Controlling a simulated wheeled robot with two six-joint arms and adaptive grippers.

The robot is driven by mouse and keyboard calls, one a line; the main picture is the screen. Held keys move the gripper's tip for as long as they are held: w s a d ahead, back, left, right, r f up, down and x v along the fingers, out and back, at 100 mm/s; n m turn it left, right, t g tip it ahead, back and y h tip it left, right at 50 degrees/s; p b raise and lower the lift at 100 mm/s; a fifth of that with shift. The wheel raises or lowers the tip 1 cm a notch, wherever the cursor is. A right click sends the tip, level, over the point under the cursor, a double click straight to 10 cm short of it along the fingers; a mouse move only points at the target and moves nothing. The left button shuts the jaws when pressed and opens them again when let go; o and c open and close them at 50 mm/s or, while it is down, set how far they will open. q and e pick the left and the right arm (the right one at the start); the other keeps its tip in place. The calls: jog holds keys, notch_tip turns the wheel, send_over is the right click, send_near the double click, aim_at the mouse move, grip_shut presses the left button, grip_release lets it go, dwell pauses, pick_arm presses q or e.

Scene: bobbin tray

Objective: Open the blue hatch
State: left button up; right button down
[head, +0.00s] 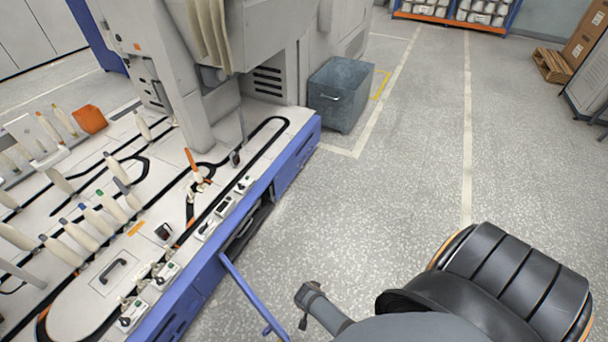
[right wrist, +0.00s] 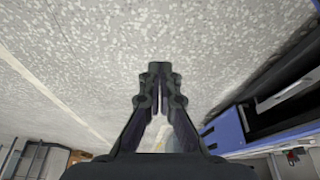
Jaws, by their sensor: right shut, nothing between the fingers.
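The blue hatch (head: 250,292) shows in the head view as a narrow blue panel seen nearly edge-on. It stands out from the blue side of the machine, swung open, with a dark opening (head: 251,228) beside it. In the right wrist view a blue panel (right wrist: 224,132) and the dark opening (right wrist: 280,106) lie right of the fingers. My right gripper (right wrist: 159,70) is shut and empty over the floor, apart from the panel. My right arm comes in at the lower right of the head view. My left gripper is not in view.
The machine top (head: 80,305) holds several bobbins on pegs and a black track. A grey bin (head: 340,95) stands on the floor past the machine's far end. The floor (head: 410,170) right of the machine is clear. A pallet (head: 552,66) lies far right.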

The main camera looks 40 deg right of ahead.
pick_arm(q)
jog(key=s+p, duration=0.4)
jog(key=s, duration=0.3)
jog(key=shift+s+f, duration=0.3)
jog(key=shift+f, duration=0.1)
pick_arm(e)
jog(key=w+d+v, duration=0.1)
jog(key=v, duration=0.8)
jog(key=shift+w+r, duration=0.15)
jog(key=shift+r, duration=0.3)
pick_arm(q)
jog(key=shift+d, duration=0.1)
pick_arm(e)
jog(key=shift+d, duration=0.1)
